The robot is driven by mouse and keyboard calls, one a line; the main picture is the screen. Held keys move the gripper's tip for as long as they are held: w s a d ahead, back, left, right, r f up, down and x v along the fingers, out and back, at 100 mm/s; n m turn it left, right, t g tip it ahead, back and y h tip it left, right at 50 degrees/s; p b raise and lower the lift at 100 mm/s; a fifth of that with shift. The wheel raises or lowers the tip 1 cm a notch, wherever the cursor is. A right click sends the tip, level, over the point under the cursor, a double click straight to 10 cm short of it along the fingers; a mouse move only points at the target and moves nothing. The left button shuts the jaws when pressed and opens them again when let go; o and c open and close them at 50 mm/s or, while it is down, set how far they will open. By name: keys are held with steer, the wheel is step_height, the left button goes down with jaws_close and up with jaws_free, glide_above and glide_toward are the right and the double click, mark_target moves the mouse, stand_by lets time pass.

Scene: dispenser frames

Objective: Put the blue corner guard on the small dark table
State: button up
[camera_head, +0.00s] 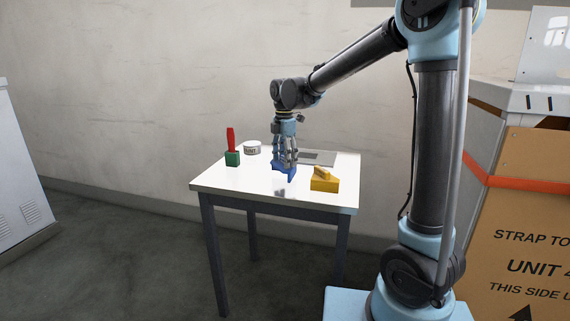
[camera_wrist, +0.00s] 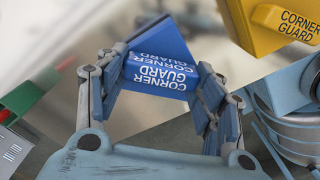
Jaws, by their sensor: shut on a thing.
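The blue corner guard (camera_head: 285,173) is in my gripper (camera_head: 286,160) over the middle of a white-topped table (camera_head: 225,183) with dark legs. A dark reflection below suggests that it hangs slightly above the top. In the wrist view, the blue corner guard (camera_wrist: 165,62) shows its white "CORNER GUARD" lettering between the fingers of my gripper (camera_wrist: 163,85), which are shut on it from both sides. No separate small dark table shows in either view.
A yellow corner guard (camera_head: 325,180) lies close to the right; it also shows in the wrist view (camera_wrist: 268,25). A green block with a red handle (camera_head: 232,157), a white roll (camera_head: 252,148) and a grey plate (camera_head: 318,157) are on the table. A large strapped carton (camera_head: 515,215) stands at the right.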

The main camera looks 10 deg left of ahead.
steer(key=shift+f, duration=0.85)
steer(key=o, duration=1)
steer(key=shift+o, duration=0.2)
